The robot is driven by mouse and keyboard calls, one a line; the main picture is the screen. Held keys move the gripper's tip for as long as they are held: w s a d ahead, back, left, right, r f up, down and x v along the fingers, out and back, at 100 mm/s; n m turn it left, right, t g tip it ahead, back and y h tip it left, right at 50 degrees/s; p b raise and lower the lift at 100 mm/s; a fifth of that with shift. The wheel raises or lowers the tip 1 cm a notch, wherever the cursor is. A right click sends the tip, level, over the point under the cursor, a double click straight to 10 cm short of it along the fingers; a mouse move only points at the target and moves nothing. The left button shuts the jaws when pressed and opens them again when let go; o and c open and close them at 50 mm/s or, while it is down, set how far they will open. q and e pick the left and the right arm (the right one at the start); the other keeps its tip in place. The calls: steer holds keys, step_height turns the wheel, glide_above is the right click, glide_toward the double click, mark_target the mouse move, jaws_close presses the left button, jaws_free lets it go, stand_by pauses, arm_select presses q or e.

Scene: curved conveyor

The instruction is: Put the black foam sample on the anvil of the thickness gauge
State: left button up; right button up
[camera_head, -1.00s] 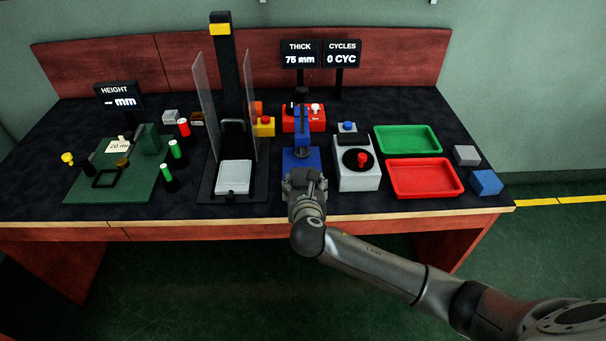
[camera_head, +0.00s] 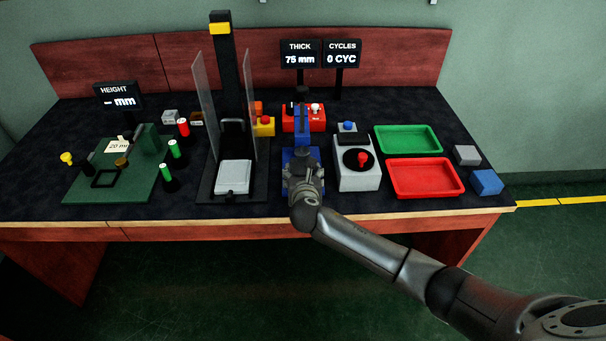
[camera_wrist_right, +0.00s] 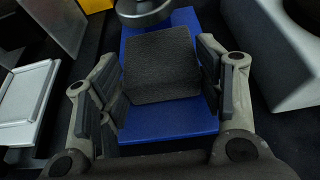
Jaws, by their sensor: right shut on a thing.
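The thickness gauge (camera_head: 302,137) stands mid-table, with a blue base and column; its "THICK" display (camera_head: 300,54) reads 75 mm. In the right wrist view its blue base plate (camera_wrist_right: 168,134) lies below the foam, and its round metal foot (camera_wrist_right: 145,12) is just beyond the foam's far edge. The black foam sample (camera_wrist_right: 160,63) is a dark block between the fingers of my right gripper (camera_wrist_right: 161,78), which is shut on it. In the head view my right gripper (camera_head: 302,163) is over the gauge's front and hides the foam. I cannot tell whether the foam touches the base. My left gripper is not in view.
A red tray (camera_head: 460,192) and a green tray (camera_head: 438,145) lie further right.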

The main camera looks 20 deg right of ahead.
steer(key=shift+f, duration=0.1)
steer(key=o, duration=0.7)
steer(key=shift+o, duration=0.2)
steer(key=shift+s, duration=0.15)
steer(key=p+v, duration=0.1)
steer(key=v, duration=1.1)
